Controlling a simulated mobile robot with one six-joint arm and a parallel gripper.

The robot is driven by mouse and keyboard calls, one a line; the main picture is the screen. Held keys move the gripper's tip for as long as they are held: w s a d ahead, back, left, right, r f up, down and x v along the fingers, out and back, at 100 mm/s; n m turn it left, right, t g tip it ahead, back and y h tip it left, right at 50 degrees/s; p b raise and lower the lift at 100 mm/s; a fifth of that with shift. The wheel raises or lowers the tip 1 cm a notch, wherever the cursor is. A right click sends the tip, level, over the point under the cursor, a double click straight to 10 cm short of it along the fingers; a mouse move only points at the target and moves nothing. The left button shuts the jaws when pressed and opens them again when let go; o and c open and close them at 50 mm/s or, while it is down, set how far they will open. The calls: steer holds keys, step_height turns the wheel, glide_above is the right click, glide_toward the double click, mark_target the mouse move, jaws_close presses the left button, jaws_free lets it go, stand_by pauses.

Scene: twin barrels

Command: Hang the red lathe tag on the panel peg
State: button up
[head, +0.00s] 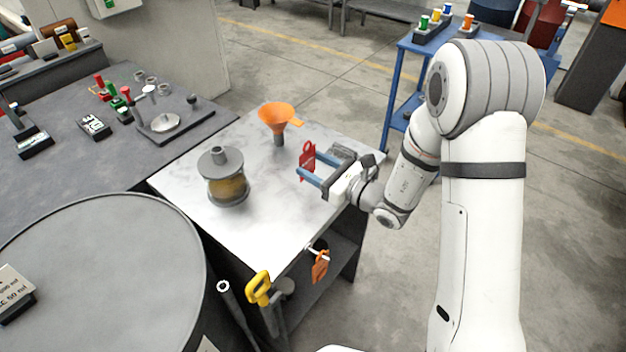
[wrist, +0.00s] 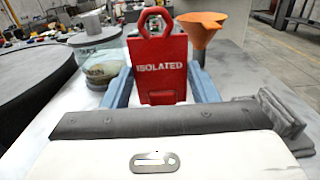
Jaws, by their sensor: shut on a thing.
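My gripper (head: 306,164) is shut on a red tag (head: 301,172), with its blue fingers on either side of it. The tag is held upright above the right part of the pale-topped cart. In the wrist view the red tag (wrist: 162,52) faces the camera, reads "ISOLATED" and has a ring at its top. An orange tag (head: 320,268) hangs at a short pale peg (head: 316,252) on the cart's near side. A green-marked pale box (head: 112,6) is on the wall at the top left; no peg can be made out on it.
On the cart top (head: 265,215) stand a grey-lidded jar (head: 222,163) and an orange funnel (head: 279,115). A yellow handle (head: 258,287) sticks out at the cart's near corner. A large grey drum (head: 110,265) fills the lower left. A blue cart (head: 402,95) stands behind my arm.

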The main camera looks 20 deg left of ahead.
steer(key=shift+s+a+f, duration=0.1)
steer(key=shift+s+f, duration=0.05)
steer(key=shift+f, duration=2.15)
steer(key=shift+f, duration=0.1)
steer(key=shift+f, duration=0.15)
steer(key=o, duration=0.9)
steer(key=shift+r, duration=0.2)
steer(key=shift+d, duration=0.2)
steer(key=b+v, duration=0.1)
steer(key=v, duration=1)
steer(key=shift+s+d+b, duration=0.2)
steer(key=shift+d+b, duration=0.1)
